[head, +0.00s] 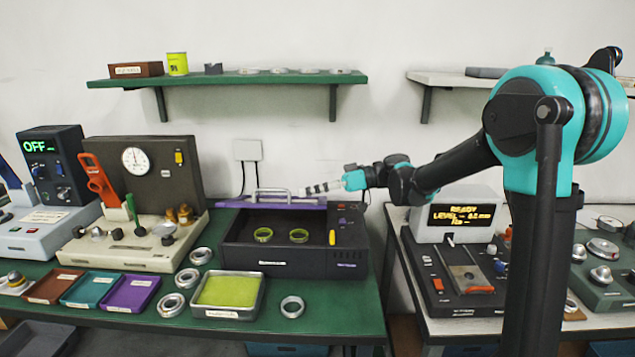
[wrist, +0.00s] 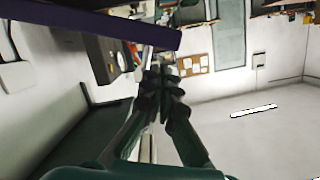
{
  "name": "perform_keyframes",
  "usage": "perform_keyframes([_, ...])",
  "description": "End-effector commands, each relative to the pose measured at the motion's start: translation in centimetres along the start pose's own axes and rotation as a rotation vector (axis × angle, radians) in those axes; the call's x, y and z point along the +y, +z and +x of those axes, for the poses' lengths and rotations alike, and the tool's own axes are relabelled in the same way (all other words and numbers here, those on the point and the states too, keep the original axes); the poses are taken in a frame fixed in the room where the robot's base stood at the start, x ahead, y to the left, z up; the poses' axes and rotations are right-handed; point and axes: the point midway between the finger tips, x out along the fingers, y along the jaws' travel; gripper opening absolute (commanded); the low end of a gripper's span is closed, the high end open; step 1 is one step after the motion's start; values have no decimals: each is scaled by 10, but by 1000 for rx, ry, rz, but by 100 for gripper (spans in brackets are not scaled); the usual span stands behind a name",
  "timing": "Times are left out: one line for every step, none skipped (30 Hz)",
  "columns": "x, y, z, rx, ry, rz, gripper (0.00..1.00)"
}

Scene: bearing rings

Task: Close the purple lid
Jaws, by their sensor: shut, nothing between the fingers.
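The purple lid (head: 230,203) is open at the back of a dark box (head: 295,255). It shows nearly edge-on as a thin strip with a light handle bar (head: 272,191) on it. In the wrist view the purple lid (wrist: 120,28) crosses the upper left as a long band. My gripper (head: 308,190) is at the right end of the lid, close to the handle; I cannot tell whether it touches. In the wrist view my gripper (wrist: 163,80) has its fingers together and holds nothing. Two green rings (head: 263,235) (head: 298,235) lie inside the open box.
A tray of green material (head: 228,312) and several metal rings (head: 292,306) lie in front of the box on the green bench (head: 345,325). A gauge panel (head: 145,170) stands left. A shelf (head: 225,79) hangs above. A second bench with a display unit (head: 461,215) is right.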

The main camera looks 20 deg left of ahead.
Motion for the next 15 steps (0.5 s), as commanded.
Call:
perform_keyframes([0,6,2,0,-1,0,0])
perform_keyframes([0,8,2,0,-1,0,0])
perform_keyframes([0,10,3,0,-1,0,0])
perform_keyframes([0,12,3,0,-1,0,0])
perform_keyframes([0,13,4,0,-1,0,0])
perform_keyframes([0,14,4,0,-1,0,0])
perform_keyframes([0,15,4,0,-1,0,0])
perform_keyframes([0,16,4,0,-1,0,0])
perform_keyframes([0,16,4,0,-1,0,0])
perform_keyframes([0,16,4,0,-1,0,0])
perform_keyframes([0,16,4,0,-1,0,0])
perform_keyframes([0,16,4,0,-1,0,0])
perform_keyframes([0,16,4,0,-1,0,0])
perform_keyframes([0,16,4,0,-1,0,0])
perform_keyframes([0,16,4,0,-1,0,0])
